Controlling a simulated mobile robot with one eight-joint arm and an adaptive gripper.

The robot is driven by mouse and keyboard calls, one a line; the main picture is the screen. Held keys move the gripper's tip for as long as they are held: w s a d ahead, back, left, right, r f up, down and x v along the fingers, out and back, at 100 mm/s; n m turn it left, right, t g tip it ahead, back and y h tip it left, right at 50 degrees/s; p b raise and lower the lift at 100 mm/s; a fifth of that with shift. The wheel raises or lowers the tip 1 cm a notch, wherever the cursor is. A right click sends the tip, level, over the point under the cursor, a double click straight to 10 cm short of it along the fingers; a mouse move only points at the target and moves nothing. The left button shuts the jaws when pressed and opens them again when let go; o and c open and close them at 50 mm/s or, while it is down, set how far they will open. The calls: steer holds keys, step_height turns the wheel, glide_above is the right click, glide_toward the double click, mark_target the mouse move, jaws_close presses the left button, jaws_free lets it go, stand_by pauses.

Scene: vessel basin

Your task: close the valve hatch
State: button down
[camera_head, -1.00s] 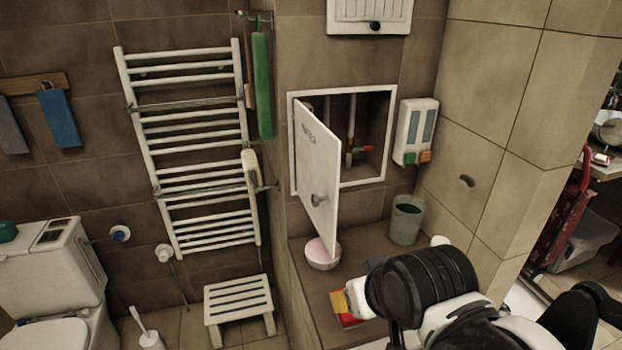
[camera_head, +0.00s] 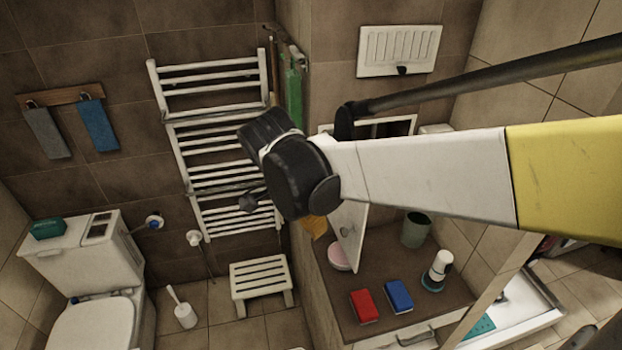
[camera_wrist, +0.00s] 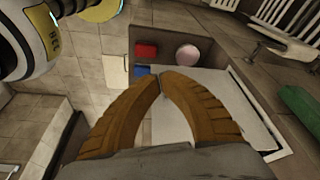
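The valve hatch is a white framed opening in the brown tiled wall; in the head view only its upper frame (camera_head: 398,120) shows past my arm. Its white door (camera_head: 350,238) stands swung out from the wall, its lower part visible below my arm. My gripper (camera_head: 316,228) is mostly hidden behind my arm there, an orange finger showing just left of the door. In the wrist view my gripper's two orange-brown fingers (camera_wrist: 163,80) meet at the tips with nothing seen between them. A white panel, apparently the door (camera_wrist: 205,90), lies behind them; contact cannot be told.
Below the hatch, a brown ledge (camera_head: 335,305) holds a pink bowl (camera_head: 339,258), red sponge (camera_head: 364,306), blue sponge (camera_head: 399,296), green-grey cup (camera_head: 415,230) and white bottle (camera_head: 438,268). A white towel radiator (camera_head: 205,130) and green towel (camera_head: 294,95) are left of the hatch.

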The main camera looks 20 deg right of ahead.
steer(key=w+d+f+m, duration=0.2)
steer(key=d+f, duration=0.3)
steer(key=f, duration=0.2)
steer(key=shift+w+d+f+g+h+p, duration=0.25)
steer(key=shift+w+f+g+h+p, duration=0.05)
steer(key=shift+h+p, duration=0.15)
steer(key=shift+d, duration=0.2)
stand_by(0.3)
